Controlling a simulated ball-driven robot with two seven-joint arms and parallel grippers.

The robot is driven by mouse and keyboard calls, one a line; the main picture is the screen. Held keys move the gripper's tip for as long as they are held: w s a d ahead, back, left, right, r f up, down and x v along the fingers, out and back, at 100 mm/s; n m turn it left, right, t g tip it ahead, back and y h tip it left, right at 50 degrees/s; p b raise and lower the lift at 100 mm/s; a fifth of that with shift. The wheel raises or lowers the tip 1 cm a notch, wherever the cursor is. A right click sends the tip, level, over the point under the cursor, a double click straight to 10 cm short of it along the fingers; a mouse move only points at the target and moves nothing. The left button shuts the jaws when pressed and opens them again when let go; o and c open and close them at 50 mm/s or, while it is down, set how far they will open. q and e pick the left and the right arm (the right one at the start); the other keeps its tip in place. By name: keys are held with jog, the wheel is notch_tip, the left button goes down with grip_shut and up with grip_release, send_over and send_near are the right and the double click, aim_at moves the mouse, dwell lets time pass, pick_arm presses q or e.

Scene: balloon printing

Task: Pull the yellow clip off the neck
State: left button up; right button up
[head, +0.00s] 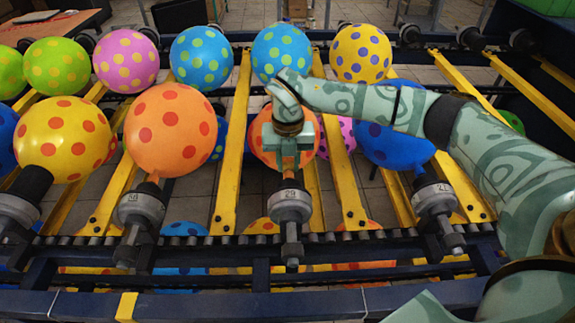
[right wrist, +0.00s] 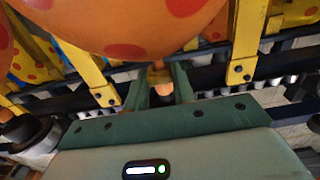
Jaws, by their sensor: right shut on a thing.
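My right gripper (head: 290,170) reaches down at the neck of an orange balloon with red dots (head: 262,135), just above the nozzle marked 29 (head: 290,205). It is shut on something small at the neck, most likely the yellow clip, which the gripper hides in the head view. In the right wrist view the two green fingers (right wrist: 162,90) stand on either side of a small orange-tan patch below the balloon (right wrist: 130,25). I cannot tell clip from neck there. My left gripper is not in view.
An orange balloon (head: 170,130) and a yellow balloon (head: 63,140) stand on nozzles to the left. A blue balloon (head: 395,135) is on the right, beneath my right arm. Yellow bars (head: 232,150) run between the balloons, and a dark rail (head: 180,303) crosses the front.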

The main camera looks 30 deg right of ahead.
aim_at(288, 163)
jog(key=shift+r+p, duration=3.9)
jog(key=shift+r, duration=0.95)
jog(key=shift+f, duration=0.1)
